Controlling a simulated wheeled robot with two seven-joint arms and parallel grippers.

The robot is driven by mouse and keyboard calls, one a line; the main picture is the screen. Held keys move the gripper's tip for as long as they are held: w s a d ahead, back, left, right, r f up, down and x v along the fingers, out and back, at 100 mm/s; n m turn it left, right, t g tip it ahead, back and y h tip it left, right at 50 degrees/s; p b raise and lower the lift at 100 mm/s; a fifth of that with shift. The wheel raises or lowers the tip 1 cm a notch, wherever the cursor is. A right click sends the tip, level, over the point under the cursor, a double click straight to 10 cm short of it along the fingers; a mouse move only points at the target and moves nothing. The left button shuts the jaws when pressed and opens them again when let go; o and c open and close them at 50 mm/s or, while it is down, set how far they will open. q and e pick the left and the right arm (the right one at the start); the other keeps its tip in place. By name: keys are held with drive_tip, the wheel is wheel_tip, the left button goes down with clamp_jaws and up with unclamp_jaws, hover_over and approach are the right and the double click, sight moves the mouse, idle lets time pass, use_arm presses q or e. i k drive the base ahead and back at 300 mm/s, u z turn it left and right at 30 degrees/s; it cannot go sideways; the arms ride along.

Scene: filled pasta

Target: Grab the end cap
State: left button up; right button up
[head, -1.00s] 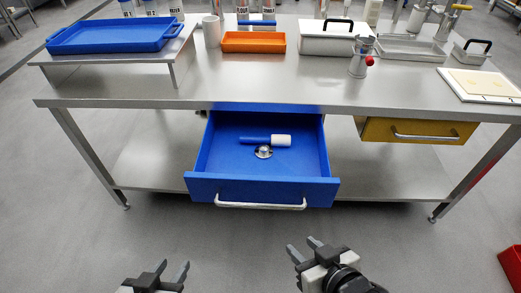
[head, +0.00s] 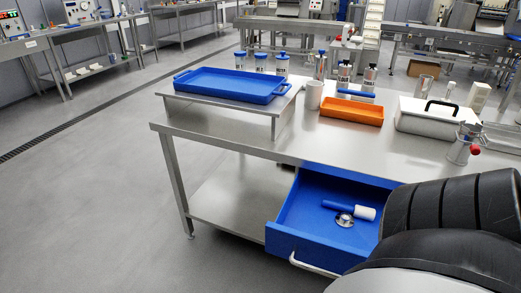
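The open blue drawer (head: 297,207) under the steel table holds a small round silver metal piece (head: 345,220), which looks like the end cap. It lies on the drawer floor just in front of a tool with a blue handle and a white end (head: 365,213). Neither gripper shows in the head view. A large black and grey part of my own arm fills the lower right and covers the drawer's right side.
The steel table (head: 215,125) carries a blue tray (head: 230,84) on a raised stand, an orange tray (head: 352,109), a white box (head: 425,118) and several blue-capped containers. The floor (head: 90,200) left of the table is clear.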

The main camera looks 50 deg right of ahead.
sight(344, 220)
drive_tip(key=u, duration=0.65)
drive_tip(key=k, duration=1.15)
drive_tip(key=z, duration=1.25)
